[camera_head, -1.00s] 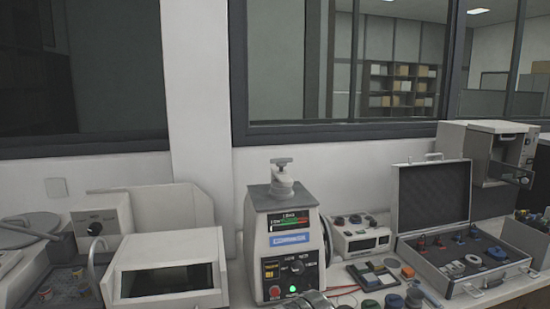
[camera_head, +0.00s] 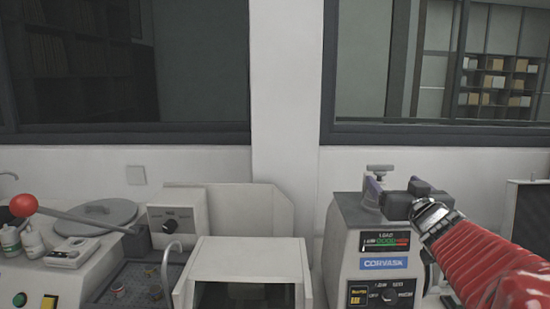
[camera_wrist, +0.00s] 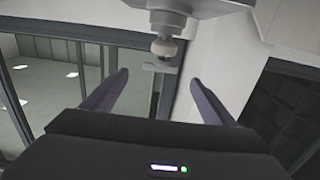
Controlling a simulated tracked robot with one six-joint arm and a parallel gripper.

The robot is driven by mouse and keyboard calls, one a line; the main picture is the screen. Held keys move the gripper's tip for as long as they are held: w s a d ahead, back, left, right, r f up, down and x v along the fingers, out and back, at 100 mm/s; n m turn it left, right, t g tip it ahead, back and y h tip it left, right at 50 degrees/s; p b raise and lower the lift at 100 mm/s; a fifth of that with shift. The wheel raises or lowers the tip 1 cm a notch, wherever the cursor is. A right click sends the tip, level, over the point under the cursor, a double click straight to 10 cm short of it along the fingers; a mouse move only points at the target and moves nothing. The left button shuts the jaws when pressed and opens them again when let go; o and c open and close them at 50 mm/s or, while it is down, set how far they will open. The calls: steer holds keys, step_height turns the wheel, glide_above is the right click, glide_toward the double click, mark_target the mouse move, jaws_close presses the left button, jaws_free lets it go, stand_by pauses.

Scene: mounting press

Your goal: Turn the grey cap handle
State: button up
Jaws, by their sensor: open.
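The grey cap handle (camera_head: 380,168) is a small T-shaped bar on top of the white and grey mounting press (camera_head: 372,240) at the right of the head view. My gripper (camera_head: 381,187) is at the press top, its dark fingers just below the bar and partly hiding the cap. In the wrist view, which looks upside down, the handle (camera_wrist: 158,66) shows between the tips of my open gripper (camera_wrist: 159,78), with a gap on each side. I cannot tell how deep it sits between the fingers. The jaws hold nothing.
A white box with a dark window (camera_head: 245,265) stands left of the press. Further left are a control box with a knob (camera_head: 178,220), a red-ball lever (camera_head: 24,205) and small bottles. An open case (camera_head: 518,215) is cut off at the right. A wall and windows stand behind.

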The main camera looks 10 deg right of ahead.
mark_target(380, 173)
steer(key=shift+w+d+r, duration=0.2)
steer(key=shift+w+d, duration=0.1)
steer(key=shift+w, duration=0.15)
steer(key=shift+a+x, duration=0.2)
steer(key=shift+x, duration=6.7)
steer(key=shift+r, duration=0.15)
steer(key=shift+c, duration=0.5)
steer(key=c, duration=0.9)
steer(key=shift+c, duration=0.2)
